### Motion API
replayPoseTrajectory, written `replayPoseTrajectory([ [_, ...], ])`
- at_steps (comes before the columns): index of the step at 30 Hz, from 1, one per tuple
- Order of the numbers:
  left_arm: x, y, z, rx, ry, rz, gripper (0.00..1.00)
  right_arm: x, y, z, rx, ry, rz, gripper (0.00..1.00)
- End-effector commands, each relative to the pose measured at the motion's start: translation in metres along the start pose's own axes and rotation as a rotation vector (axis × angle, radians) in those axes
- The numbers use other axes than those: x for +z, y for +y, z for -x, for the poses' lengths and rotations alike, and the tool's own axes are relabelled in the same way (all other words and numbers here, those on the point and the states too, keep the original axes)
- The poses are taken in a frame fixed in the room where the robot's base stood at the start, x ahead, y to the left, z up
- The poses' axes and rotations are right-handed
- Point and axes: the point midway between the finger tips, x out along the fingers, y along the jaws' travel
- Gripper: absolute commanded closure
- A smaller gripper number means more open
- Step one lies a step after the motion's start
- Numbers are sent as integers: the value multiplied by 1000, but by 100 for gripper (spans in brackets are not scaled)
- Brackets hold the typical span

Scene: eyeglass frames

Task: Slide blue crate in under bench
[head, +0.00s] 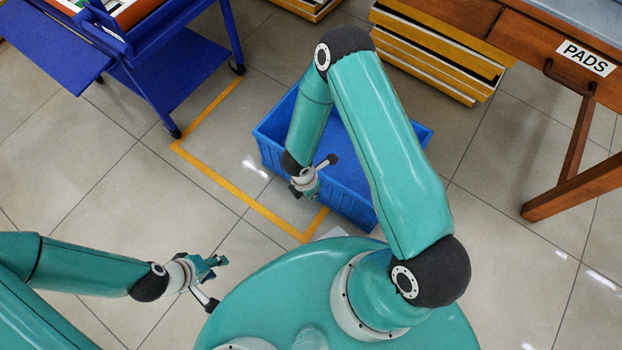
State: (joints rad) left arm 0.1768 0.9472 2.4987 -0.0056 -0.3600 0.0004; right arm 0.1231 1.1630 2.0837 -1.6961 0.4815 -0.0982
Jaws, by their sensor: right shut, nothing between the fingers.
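The blue crate (350,207) stands on the tiled floor in the middle of the head view. My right arm crosses over it and hides much of its inside and back. My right gripper (317,178) is shut and empty, over the left part of the crate; I cannot tell whether it touches it. The wooden bench (462,20) is at the upper right, with a "PADS" label on its front. The crate is outside the bench, to its lower left. My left gripper (217,281) is open and empty at the lower left, well apart from the crate.
A yellow floor line (222,185) runs left of the crate. A blue cart (180,75) stands at the upper left. Stacked yellow-edged trays (425,60) lie by the bench's left end. A wooden bench leg (575,188) slants at the right. Floor right of the crate is clear.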

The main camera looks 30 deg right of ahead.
Motion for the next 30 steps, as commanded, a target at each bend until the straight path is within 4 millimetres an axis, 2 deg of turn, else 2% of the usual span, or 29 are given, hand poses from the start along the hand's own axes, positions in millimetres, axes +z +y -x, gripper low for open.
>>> replayPoseTrajectory([
  [1,0,-8,-23,0,0,0,60,4,15,-26,37,-38,62,100],
  [4,0,-13,-36,0,1,0,60,13,37,-41,100,-101,158,100],
  [9,-1,-16,-44,0,1,0,60,20,55,-51,148,-151,228,100],
  [14,-1,-18,-49,0,1,0,60,23,58,-67,150,-153,233,100],
  [24,-1,-25,-68,0,1,0,60,30,67,-123,149,-152,231,100],
  [30,-1,-27,-74,0,1,0,60,33,70,-141,151,-152,231,100],
])
